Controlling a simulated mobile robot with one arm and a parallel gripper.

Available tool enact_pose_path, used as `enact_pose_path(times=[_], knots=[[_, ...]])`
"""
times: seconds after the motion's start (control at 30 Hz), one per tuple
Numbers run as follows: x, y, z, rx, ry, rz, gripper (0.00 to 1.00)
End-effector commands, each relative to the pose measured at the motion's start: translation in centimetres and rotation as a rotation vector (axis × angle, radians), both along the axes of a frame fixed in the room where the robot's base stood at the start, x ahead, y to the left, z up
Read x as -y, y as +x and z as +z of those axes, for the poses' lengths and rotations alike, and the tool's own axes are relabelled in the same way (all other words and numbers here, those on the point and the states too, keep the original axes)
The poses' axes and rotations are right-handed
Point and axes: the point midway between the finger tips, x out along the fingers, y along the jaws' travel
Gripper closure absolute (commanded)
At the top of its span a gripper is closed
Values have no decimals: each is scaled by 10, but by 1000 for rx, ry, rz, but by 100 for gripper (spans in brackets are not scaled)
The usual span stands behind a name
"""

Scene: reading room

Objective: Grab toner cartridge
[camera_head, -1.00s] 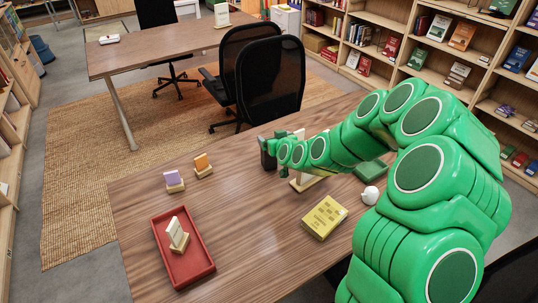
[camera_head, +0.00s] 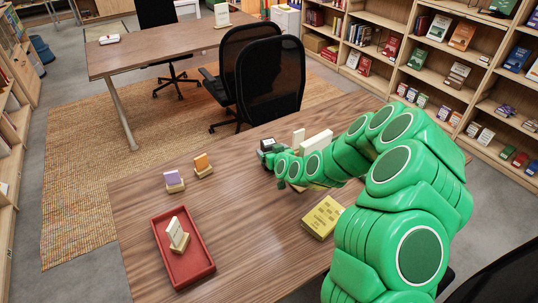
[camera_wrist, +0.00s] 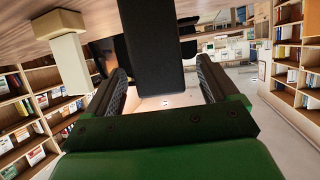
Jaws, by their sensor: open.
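My gripper (camera_head: 268,151) is over the far part of the brown desk, its jaws open in the wrist view (camera_wrist: 160,72). A black block (camera_wrist: 150,45), which looks like the toner cartridge, shows between and just beyond the two fingers. I cannot tell whether they touch it. Its far end is cut off by the picture's edge. In the head view my gripper and arm hide it or blend with it, so I cannot make it out there.
A long white block (camera_head: 316,143) and a smaller pale one (camera_head: 299,135) stand near my wrist. A cream stand (camera_wrist: 59,23) is left in the wrist view.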

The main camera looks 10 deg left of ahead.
Motion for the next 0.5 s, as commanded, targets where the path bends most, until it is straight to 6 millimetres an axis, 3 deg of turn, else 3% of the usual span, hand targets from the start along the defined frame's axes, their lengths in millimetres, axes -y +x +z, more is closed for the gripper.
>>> enact_pose_path(times=[0.5], knots=[[-17,28,-15,0,-2,-1,13]])
